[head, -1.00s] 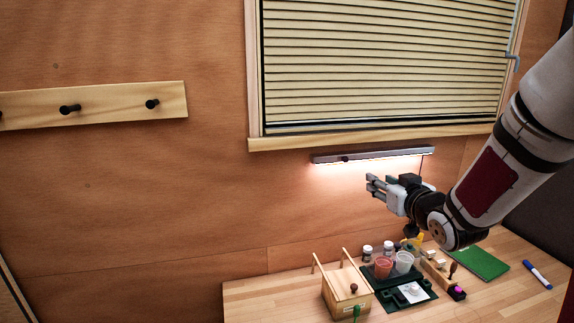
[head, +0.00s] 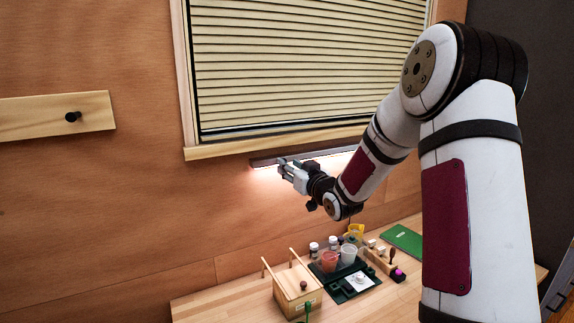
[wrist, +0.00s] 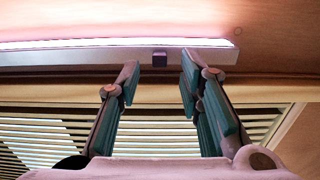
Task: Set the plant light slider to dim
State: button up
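The plant light is a slim grey bar with a glowing strip, mounted on the wall under the window sill; its left end (head: 262,161) shows in the head view, and my gripper covers part of it. In the wrist view, which appears upside down, the bar (wrist: 80,58) runs across the top. Its small dark slider knob (wrist: 160,60) shows between my fingertips. My gripper (wrist: 160,72) is open, with one finger on either side of the knob; I cannot tell whether either touches it. In the head view my gripper (head: 281,166) is at the bar's left part, hiding the knob.
The window with closed blinds (head: 300,65) and its sill (head: 225,147) are close to the bar. The wooden table below (head: 225,300) holds a wooden box (head: 297,287), a green tray with cups (head: 350,258), jars and a green book (head: 403,240). A hook rail (head: 60,116) is at left.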

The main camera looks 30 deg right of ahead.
aim_at(272, 162)
jog(key=shift+w, duration=1.25)
jog(key=shift+c, duration=0.5)
grip_shut()
jog(key=shift+a, duration=1.75)
jog(key=shift+d, duration=0.1)
jog(key=shift+o, duration=0.5)
grip_release()
